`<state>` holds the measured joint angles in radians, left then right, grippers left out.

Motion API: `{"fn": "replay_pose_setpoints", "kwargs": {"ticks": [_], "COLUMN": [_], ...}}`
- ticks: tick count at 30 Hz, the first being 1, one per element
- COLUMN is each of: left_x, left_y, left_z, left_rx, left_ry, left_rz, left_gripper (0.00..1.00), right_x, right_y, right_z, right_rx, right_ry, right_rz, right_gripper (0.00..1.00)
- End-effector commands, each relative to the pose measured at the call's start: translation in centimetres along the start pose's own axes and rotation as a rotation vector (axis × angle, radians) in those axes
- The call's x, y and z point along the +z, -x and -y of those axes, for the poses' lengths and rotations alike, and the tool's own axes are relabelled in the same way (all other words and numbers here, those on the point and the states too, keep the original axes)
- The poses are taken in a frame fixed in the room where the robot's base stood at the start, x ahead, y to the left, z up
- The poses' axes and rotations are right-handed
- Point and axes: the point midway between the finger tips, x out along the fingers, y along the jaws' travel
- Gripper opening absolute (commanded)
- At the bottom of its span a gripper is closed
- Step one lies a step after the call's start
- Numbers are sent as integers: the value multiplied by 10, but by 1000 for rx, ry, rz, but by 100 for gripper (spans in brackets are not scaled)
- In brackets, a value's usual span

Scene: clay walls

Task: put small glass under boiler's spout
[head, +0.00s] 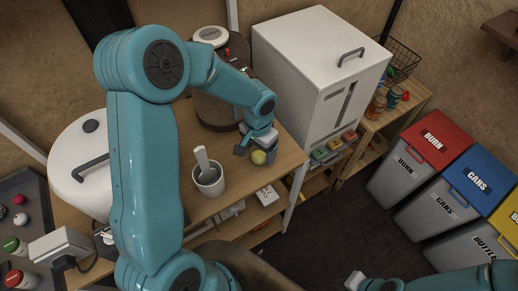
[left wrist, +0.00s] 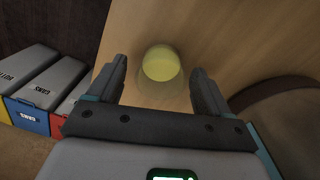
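A small clear glass with a yellow-green top or content (left wrist: 161,63) stands near the wooden counter's edge. In the head view it shows as a yellowish round shape (head: 259,158). My left gripper (left wrist: 159,68) is open, with one finger on each side of the glass and visible gaps; it also shows in the head view (head: 256,143). A dark brown cylinder (head: 215,112), probably the boiler, stands behind my left arm; its spout is hidden or cannot be made out. My right gripper (head: 358,281) is low at the bottom edge, away from the counter, its fingers unclear.
A white mug (head: 208,181) with a pale utensil stands left of the glass. A white cabinet (head: 315,75) stands to the right. A large white lidded pot (head: 80,165) is at the left. Several bins (head: 425,165) stand on the floor at right.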

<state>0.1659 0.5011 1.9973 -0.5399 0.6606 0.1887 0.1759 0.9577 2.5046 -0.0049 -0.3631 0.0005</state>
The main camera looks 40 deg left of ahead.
Motion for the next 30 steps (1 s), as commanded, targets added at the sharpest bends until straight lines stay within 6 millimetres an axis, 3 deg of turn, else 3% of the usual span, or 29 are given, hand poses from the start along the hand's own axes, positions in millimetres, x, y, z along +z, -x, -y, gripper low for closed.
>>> {"fn": "replay_pose_setpoints", "kwargs": {"ticks": [8,21,30], "left_x": [0,-1,0], "left_y": [8,100,124], "left_z": [0,0,0], "left_rx": [-1,-2,-1], "left_ry": [0,-1,0], "left_rz": [-2,-5,-1], "left_gripper": [79,79,79], "right_x": [0,0,0], "right_y": [5,-1,-1], "right_z": [2,0,-1], "right_rx": [0,0,0], "right_ry": [0,0,0], "right_rz": [0,0,0], "right_gripper": [0,0,0]}}
